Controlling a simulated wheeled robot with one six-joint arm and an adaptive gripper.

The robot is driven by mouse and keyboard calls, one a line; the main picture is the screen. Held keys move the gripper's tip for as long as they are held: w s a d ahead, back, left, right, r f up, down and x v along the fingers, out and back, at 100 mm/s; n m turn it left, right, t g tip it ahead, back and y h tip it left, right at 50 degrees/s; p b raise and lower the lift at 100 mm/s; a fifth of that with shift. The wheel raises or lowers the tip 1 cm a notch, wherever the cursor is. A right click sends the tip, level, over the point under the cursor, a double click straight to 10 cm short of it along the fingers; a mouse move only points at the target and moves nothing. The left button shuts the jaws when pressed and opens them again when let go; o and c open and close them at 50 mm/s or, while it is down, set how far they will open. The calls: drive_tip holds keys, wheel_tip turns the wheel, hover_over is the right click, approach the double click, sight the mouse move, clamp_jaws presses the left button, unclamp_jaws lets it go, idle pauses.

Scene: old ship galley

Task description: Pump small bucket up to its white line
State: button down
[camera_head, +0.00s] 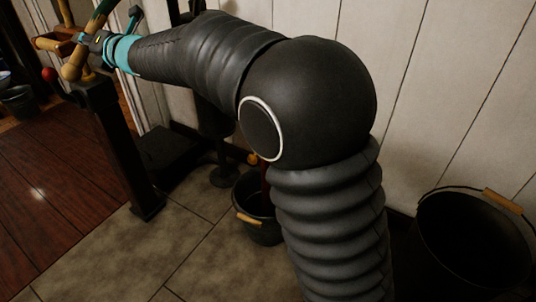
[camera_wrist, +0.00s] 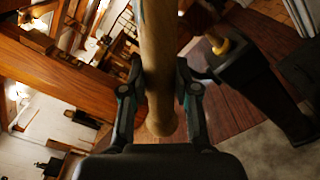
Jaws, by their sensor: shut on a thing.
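My gripper (camera_head: 98,44) is at the upper left of the head view, at the end of my outstretched arm. In the wrist view its two fingers (camera_wrist: 159,92) are closed on a round wooden handle (camera_wrist: 158,60), one finger on each side. The small dark bucket (camera_head: 251,228), with a wooden grip on its bail, stands on the tiles at the middle of the head view. My arm hides its right side. A dark red vertical strip shows above it; I cannot tell what it is. The white line and the level inside are not visible.
A larger black bucket (camera_head: 473,250) with a wooden grip stands at the lower right. A dark post (camera_head: 122,150) rises below my gripper. The pale plank wall (camera_head: 430,90) is close behind my arm. Tiled floor (camera_head: 175,235) lies open in front, with wooden planks at left.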

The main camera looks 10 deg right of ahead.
wheel_tip(320, 180, down, 8)
drive_tip(key=w+d+n, duration=0.2)
drive_tip(key=w+n, duration=0.1)
drive_tip(key=shift+d+f+n+b, duration=0.25)
drive_tip(key=shift+n+b, duration=0.05)
drive_tip(key=shift+n, duration=0.1)
drive_tip(key=shift+s+r, duration=0.1)
idle(0.3)
